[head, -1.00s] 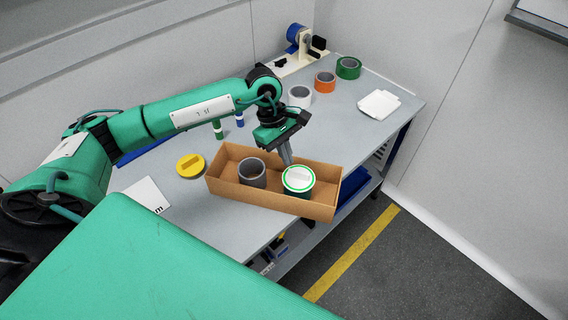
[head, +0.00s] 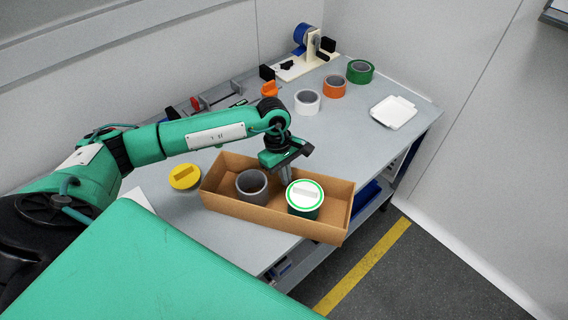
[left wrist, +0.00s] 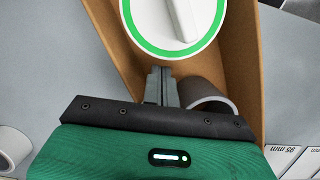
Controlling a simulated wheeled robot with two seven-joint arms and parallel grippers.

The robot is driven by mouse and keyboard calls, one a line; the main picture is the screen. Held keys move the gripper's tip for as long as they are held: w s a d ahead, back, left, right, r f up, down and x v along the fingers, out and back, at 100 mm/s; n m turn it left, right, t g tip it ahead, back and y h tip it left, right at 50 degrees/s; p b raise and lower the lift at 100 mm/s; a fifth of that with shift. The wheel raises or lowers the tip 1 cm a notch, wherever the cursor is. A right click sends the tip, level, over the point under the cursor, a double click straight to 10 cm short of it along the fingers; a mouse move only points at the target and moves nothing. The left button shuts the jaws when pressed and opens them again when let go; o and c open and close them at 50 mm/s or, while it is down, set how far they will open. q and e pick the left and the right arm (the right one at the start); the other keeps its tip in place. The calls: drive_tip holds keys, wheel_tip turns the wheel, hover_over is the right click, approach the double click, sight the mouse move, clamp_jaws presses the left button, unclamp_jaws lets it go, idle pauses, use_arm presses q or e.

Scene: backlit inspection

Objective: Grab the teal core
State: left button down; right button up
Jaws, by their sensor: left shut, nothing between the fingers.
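The teal core (head: 304,211) stands upright in the right part of an open cardboard box (head: 240,221). A white lid with a green ring and a raised bar covers its top, and the lid fills the top of the left wrist view (left wrist: 172,48). A grey hollow core (head: 252,186) stands to its left in the same box. My left gripper (head: 286,182) points down over the box, just behind and left of the lid. Its fingers (left wrist: 160,72) are shut and empty, beside the lid; I cannot tell whether they touch it. My right gripper is not in view.
A yellow-lidded piece (head: 184,177) lies left of the box. White (head: 307,102), orange (head: 334,87) and green (head: 360,72) rolls stand behind, near a white tray (head: 393,112) and a tape dispenser (head: 303,62). The table is clear between the box and the tray.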

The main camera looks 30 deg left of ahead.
use_arm(q)
drive_tip(key=x, duration=0.3)
drive_tip(key=shift+f+p, duration=0.35)
drive_tip(key=shift+p, duration=0.05)
drive_tip(key=shift+d+f, duration=0.15)
drive_tip(key=shift+f, duration=0.2)
drive_tip(key=d, duration=0.1)
drive_tip(key=s+d+b, duration=0.1)
drive_tip(key=d, duration=0.1)
drive_tip(key=shift+s+d+f, duration=0.1)
drive_tip(key=shift+d, duration=0.3)
